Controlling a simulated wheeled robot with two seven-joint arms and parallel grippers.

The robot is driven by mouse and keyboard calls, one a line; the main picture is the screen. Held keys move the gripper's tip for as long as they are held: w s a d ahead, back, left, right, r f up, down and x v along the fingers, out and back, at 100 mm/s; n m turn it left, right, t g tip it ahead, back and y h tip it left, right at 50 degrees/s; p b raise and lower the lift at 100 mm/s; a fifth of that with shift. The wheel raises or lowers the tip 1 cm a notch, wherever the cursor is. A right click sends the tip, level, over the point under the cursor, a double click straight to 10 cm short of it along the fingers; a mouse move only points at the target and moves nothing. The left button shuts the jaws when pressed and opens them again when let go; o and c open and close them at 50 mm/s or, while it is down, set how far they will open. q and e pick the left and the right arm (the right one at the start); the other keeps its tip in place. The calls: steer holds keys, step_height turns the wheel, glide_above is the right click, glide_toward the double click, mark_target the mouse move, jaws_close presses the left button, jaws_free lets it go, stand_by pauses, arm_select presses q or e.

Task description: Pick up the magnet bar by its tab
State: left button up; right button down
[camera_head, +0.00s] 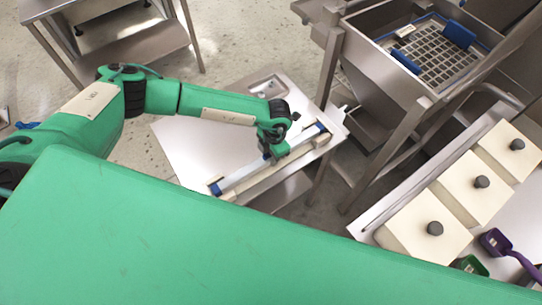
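The magnet bar (240,176) appears as a long pale bar with blue ends, lying diagonally on a steel table (185,145). One blue end (215,188) is at the lower left, the other (322,127) at the upper right. A cream-coloured strip lies along its near side. My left gripper (274,158) points down over the middle of the bar and hides part of it. I cannot tell whether its fingers touch the bar or are open or shut. The tab cannot be made out clearly. My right gripper is not in view.
A steel hopper with a grid (435,52) stands at the upper right. Cream blocks with dark knobs (426,232) line the right-hand bench, near a purple scoop (495,242). Another steel table (135,42) stands at the upper left. A shallow recess (268,86) is at the table's back.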

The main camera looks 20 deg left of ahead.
arm_select(q)
jaws_close()
steer(key=shift+w+r, duration=0.1)
steer(key=shift+r, duration=0.1)
